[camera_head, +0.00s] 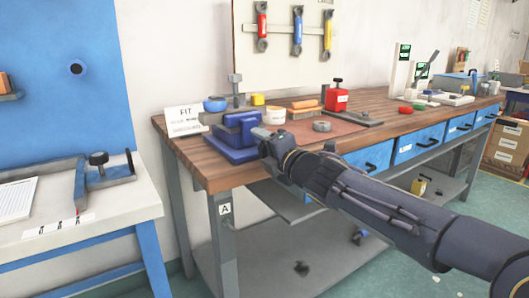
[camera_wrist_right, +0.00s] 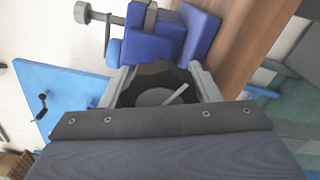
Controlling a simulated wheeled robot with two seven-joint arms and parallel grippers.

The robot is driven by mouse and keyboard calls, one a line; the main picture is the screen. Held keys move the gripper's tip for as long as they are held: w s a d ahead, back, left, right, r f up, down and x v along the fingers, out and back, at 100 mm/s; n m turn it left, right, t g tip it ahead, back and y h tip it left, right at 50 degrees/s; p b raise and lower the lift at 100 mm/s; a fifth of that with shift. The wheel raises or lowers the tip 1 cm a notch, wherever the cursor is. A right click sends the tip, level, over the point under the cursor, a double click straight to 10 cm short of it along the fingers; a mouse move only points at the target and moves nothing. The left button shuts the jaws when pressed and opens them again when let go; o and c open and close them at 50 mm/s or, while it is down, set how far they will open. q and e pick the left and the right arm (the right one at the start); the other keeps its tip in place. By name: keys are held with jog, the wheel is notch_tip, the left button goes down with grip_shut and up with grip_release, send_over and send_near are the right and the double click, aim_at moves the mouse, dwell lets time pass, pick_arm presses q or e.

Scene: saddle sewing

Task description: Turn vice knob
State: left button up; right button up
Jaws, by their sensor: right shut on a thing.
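The blue vice (camera_head: 232,140) stands at the front left edge of the wooden workbench, and its blue body (camera_wrist_right: 168,38) fills the top of the right wrist view. The dark round vice knob (camera_wrist_right: 152,82) shows in the right wrist view between the two grey fingers of my right gripper (camera_wrist_right: 160,74). The fingers are shut on the knob, one at each side. In the head view my right gripper (camera_head: 272,149) is at the vice's right front side and hides the knob. My left gripper is not in view.
The workbench (camera_head: 196,158) holds a white sign (camera_head: 184,121), a white tub (camera_head: 274,116), a red block (camera_head: 337,99) and a grey ring (camera_head: 322,126) near the vice. Tools hang on a board (camera_head: 282,52) behind. A white side table (camera_head: 130,198) stands at the left.

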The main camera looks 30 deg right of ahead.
jog(key=n+b, duration=0.1)
jog(key=n, duration=0.4)
jog(key=shift+f+n, duration=0.1)
jog(key=shift+n, duration=0.2)
jog(key=n+b, duration=0.1)
jog(key=n, duration=0.3)
jog(key=shift+n, duration=0.4)
jog(key=o, duration=1)
jog(key=shift+s, duration=0.1)
